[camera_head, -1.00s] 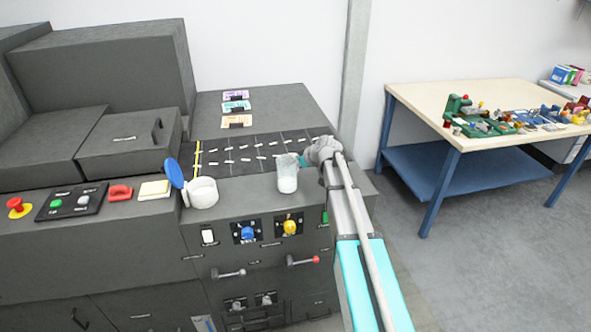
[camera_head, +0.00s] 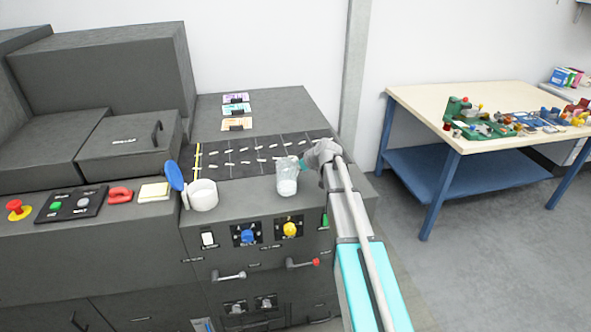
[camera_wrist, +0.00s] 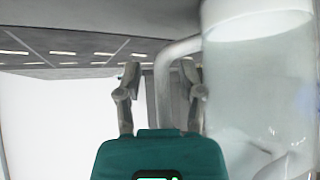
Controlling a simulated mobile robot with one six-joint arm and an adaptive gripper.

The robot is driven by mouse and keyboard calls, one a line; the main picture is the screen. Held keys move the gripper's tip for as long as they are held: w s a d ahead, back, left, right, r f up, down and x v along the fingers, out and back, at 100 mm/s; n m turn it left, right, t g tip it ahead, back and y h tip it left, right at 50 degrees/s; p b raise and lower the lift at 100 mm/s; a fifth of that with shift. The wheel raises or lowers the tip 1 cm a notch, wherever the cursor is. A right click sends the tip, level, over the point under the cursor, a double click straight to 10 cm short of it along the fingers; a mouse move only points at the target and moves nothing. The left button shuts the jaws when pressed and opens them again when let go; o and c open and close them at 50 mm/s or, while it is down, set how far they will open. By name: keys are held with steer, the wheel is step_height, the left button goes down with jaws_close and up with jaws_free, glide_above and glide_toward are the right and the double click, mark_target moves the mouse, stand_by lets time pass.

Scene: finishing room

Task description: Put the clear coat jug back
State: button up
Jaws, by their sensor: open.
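The clear coat jug (camera_head: 288,180) is a see-through jug with whitish liquid in its lower part. It looks upright on the front ledge of the dark machine, right of a white pot. My gripper (camera_head: 304,162) is at its upper right side, partly hidden behind the jug and my wrist. In the wrist view the jug body (camera_wrist: 258,90) fills the right side. Its handle (camera_wrist: 165,85) shows between the two spread fingers of my gripper (camera_wrist: 158,75). The right finger appears inside the handle loop, the left one outside. I cannot tell whether they touch it.
The white pot (camera_head: 203,195) with a raised blue lid stands left of the jug. A dark marked strip (camera_head: 240,157) with small white labels lies behind. Knobs and levers are on the machine front (camera_head: 265,250). A workbench (camera_head: 420,100) with coloured parts stands right, across free floor.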

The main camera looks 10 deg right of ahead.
steer(key=shift+r, duration=0.2)
steer(key=shift+p+v, duration=0.9)
steer(key=shift+v, duration=0.1)
steer(key=p+v, duration=0.7)
steer(key=v, duration=0.3)
steer(key=shift+f, duration=0.1)
steer(key=s+a+f+m+g+h, duration=0.1)
steer(key=s+a+m+g, duration=0.1)
steer(key=s, duration=0.6)
steer(key=s+a+f+m+g+h, duration=0.2)
steer(key=s+a+g, duration=0.1)
steer(key=s, duration=0.6)
steer(key=s+a+f+m+g+h, duration=0.2)
steer(key=s+a, duration=0.1)
steer(key=s, duration=0.6)
steer(key=shift+s+a+f, duration=0.15)
steer(key=shift+a+f, duration=0.1)
steer(key=shift+a, duration=0.05)
